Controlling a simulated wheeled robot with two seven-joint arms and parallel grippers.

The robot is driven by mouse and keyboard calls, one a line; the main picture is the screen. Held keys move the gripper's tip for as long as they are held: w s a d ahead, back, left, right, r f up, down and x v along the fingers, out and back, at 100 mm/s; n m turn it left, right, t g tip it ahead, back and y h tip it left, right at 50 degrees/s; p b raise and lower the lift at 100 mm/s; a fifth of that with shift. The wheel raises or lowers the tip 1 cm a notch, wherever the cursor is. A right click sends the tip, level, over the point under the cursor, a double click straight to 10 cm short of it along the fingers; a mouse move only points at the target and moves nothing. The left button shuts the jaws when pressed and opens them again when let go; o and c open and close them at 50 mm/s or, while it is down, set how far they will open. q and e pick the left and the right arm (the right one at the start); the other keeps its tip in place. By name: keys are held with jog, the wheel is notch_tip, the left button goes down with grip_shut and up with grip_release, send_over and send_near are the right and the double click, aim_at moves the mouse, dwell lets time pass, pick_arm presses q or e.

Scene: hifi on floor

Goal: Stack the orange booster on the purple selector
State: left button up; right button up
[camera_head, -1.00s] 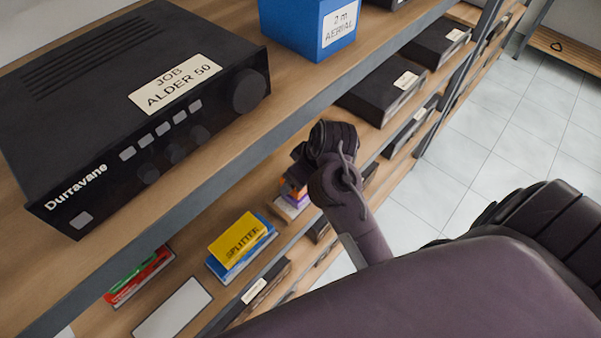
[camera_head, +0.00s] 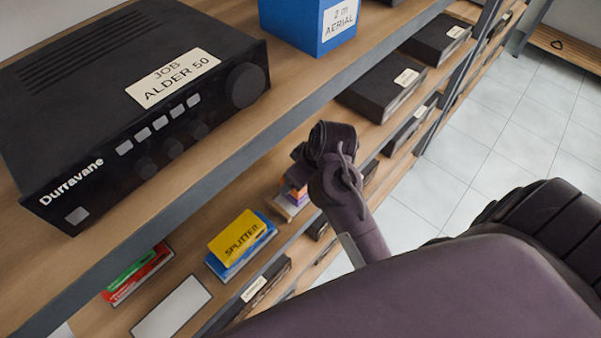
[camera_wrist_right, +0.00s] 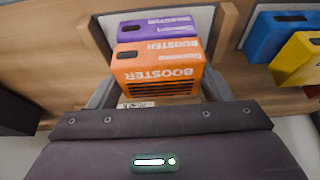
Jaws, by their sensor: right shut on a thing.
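The orange booster (camera_wrist_right: 158,72) is a box with its label upside down in the right wrist view. My right gripper (camera_wrist_right: 160,84) is shut on it, one finger at each side. The purple selector (camera_wrist_right: 156,27) shows just beyond and partly behind the booster. Its face is partly covered, and I cannot tell from this view whether the two touch. In the head view a small bit of the orange booster (camera_head: 298,191) shows above a sliver of purple, beside my right wrist on the lower shelf. My left gripper is not in view.
A yellow splitter box (camera_head: 236,236) lies on a blue box (camera_head: 262,238) on the lower shelf. Red and green boxes (camera_head: 137,275) and a bare white plate (camera_head: 172,308) are left of them. The upper shelf with the black Durravane unit (camera_head: 130,95) overhangs.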

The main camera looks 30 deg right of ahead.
jog(key=o, duration=1.1)
jog(key=shift+r, duration=0.15)
jog(key=p+v, duration=0.6)
jog(key=v, duration=0.1)
jog(key=shift+r+p, duration=0.1)
jog(key=shift+p, duration=0.2)
jog(key=shift+s+r, duration=0.1)
jog(key=shift+s, duration=0.1)
